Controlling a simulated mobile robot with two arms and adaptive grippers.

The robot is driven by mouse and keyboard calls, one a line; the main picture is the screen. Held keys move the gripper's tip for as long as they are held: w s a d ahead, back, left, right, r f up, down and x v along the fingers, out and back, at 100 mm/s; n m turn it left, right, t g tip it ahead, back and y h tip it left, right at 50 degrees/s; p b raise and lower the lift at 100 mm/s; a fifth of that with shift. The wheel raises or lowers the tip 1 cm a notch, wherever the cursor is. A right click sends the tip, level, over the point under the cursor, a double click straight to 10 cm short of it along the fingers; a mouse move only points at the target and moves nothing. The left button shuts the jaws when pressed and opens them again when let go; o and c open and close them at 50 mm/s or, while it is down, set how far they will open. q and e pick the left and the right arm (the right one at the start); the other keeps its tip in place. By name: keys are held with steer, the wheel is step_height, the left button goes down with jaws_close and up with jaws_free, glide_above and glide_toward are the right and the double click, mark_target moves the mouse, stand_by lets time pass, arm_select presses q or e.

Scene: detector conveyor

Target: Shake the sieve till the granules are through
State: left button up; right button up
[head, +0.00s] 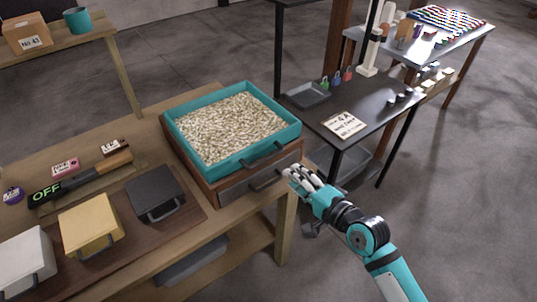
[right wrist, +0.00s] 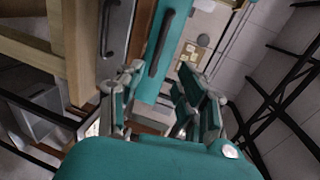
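The sieve is a teal, square-sided tray (head: 183,152) full of pale granules (head: 230,127), with a dark handle (head: 264,155) on its front wall. It sits on a wooden box (head: 215,185) with a grey, handled front. My right gripper (head: 290,176) is just right of the box's front corner, below the sieve's rim, and holds nothing. In the right wrist view its fingers (right wrist: 158,105) are spread, with the teal sieve wall (right wrist: 148,75) and the sieve handle (right wrist: 160,42) ahead of them. My left gripper is out of view. Under the granules is hidden.
White, yellow and black handled containers (head: 92,222) stand on the wooden bench (head: 225,225) to the left, beside an "OFF" sign (head: 46,193). Floor right of my arm is clear.

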mark_target(270, 159)
steer(key=x, duration=0.6)
steer(key=shift+w+d+p, duration=0.25)
steer(key=shift+w+p, duration=0.05)
steer(key=shift+p, duration=0.05)
steer(key=x, duration=0.5)
steer(key=shift+w+a+f, duration=0.1)
steer(key=shift+a+f, duration=0.05)
steer(key=shift+a, duration=0.1)
steer(key=shift+w+a+f, duration=0.1)
steer(key=shift+w+a, duration=0.05)
steer(key=shift+w, duration=0.3)
steer(key=shift+a, duration=0.1)
steer(key=c, duration=0.4)
jaws_close()
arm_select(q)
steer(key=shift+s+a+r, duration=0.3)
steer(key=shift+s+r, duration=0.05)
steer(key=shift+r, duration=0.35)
arm_select(e)
steer(key=shift+f, duration=0.1)
